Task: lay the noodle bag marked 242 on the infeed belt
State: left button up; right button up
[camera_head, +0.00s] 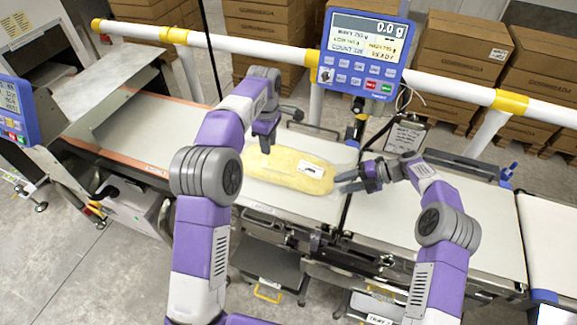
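A yellow noodle bag (284,168) with clear wrapping and a white label lies lengthwise on the pale belt (318,205), left of a dark gap across the conveyor. The label's print is too small to read. My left gripper (265,146) points down at the bag's upper left part, its fingertips against or just over it; whether it grips is unclear. My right gripper (340,183) comes from the right with its fingers apart, close beside the bag's right end. No bag shows clearly between its fingers. I cannot tell whether it touches the wrapping.
A blue display panel (364,55) reading 0.0 g stands behind the bag on a white and yellow rail (450,88). Another belt section (395,222) right of the gap is bare. A metal chute (110,85) is at left. Cardboard boxes (455,55) stand behind.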

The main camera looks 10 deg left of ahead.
jog(key=v, duration=1.1)
jog(key=shift+d+r, duration=0.2)
jog(key=shift+d, duration=0.15)
jog(key=shift+w, duration=0.1)
